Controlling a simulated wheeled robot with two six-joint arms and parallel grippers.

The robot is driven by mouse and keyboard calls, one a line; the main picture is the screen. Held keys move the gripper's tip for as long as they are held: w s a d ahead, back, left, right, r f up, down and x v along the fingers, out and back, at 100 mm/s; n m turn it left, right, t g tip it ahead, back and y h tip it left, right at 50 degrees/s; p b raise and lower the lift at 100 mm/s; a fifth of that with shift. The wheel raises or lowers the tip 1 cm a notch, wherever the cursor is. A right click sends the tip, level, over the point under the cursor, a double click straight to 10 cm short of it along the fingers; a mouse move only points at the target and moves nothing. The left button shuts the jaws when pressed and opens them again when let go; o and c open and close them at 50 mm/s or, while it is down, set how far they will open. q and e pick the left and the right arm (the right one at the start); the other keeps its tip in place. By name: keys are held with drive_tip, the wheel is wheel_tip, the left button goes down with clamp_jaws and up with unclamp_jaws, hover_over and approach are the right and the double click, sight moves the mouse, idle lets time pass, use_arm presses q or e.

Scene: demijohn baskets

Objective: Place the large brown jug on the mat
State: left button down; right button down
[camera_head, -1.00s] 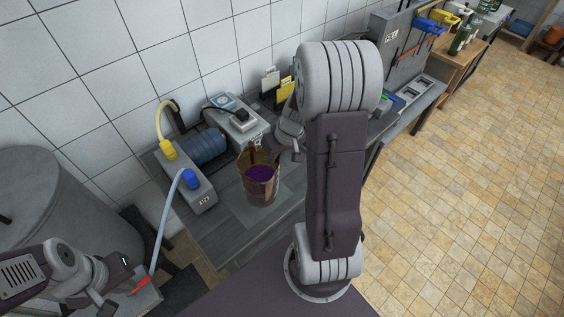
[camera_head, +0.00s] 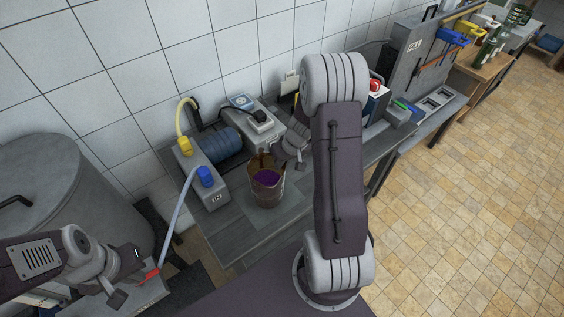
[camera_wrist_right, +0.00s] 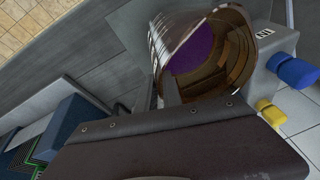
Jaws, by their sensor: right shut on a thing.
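The large brown jug (camera_head: 267,193), open at the top with purple contents, is upright over the grey workbench in the head view. In the right wrist view the jug (camera_wrist_right: 158,45) is close, with its rim and purple inside showing. My right gripper (camera_head: 267,162) is shut on the jug at its rim, its fingertips partly hidden. The mat (camera_head: 247,207) looks like a slightly different grey patch under the jug; whether the jug touches it I cannot tell. My left gripper (camera_head: 128,277) is open and empty at the lower left, away from the jug.
A grey pump box with a blue cap (camera_head: 205,177) and a blue cylinder (camera_head: 216,147) stand left of the jug. A grey device box (camera_head: 262,124) is behind it. A pale hose (camera_head: 178,218) runs down to a red end. The bench front is clear.

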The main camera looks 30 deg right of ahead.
drive_tip(key=shift+f, duration=0.1)
drive_tip(key=c, duration=1.5)
unclamp_jaws()
drive_tip(key=shift+s, duration=0.1)
drive_tip(key=shift+r, duration=0.25)
drive_tip(key=p+v, duration=0.2)
drive_tip(key=v, duration=1)
drive_tip(key=s+a+f+g, duration=0.1)
drive_tip(key=s+a, duration=0.4)
drive_tip(key=a, duration=0.2)
drive_tip(key=s+a+f+n+g+h, duration=0.1)
drive_tip(key=s+a+f, duration=0.1)
drive_tip(key=s+a, duration=0.3)
drive_tip(key=shift+a+f+b, duration=0.25)
drive_tip(key=shift+a+b, duration=0.15)
drive_tip(key=shift+a, duration=0.7)
